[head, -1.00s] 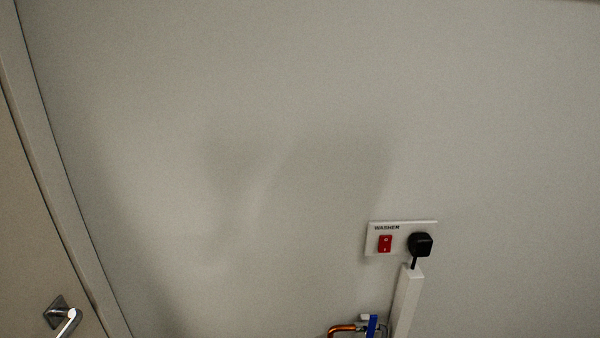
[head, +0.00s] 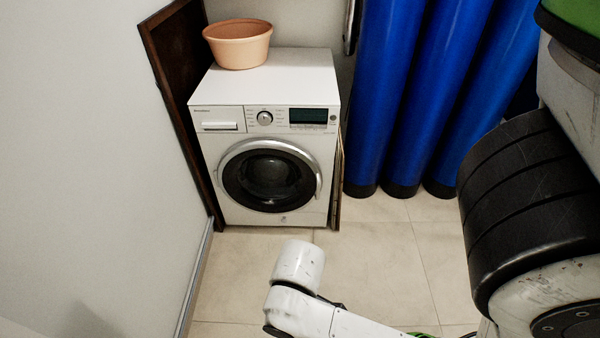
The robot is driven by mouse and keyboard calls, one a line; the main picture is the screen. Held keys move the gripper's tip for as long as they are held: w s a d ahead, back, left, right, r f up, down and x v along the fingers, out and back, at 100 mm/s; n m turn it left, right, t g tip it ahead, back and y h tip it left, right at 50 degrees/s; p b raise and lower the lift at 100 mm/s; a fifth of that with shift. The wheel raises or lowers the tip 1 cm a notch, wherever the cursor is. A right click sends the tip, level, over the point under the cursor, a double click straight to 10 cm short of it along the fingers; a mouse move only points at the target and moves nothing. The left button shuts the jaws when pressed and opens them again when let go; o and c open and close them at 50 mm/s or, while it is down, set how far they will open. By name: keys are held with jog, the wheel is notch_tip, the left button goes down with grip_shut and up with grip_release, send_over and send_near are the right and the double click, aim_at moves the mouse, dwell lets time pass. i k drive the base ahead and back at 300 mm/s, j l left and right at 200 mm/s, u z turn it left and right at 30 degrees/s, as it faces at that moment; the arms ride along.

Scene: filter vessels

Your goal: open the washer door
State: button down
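The white washer (head: 308,188) stands on the floor ahead, against the back wall. Its round door (head: 268,176) has dark glass and a silver ring, and it looks closed. A control panel with a knob and a dark display (head: 307,117) runs above the door. My arm shows in the lower middle and right of the head view, in front of the washer and apart from it. The gripper itself does not show.
A terracotta bowl (head: 238,47) sits on the washer top. A dark wooden panel (head: 180,75) stands at its left. Tall blue cylinders (head: 395,95) stand at its right. The tiled floor (head: 375,250) before the washer is clear. A pale wall (head: 90,140) runs along the left.

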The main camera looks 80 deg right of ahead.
aim_at(306, 166)
jog(key=z, duration=1.4)
jog(key=i+j+u, duration=0.45)
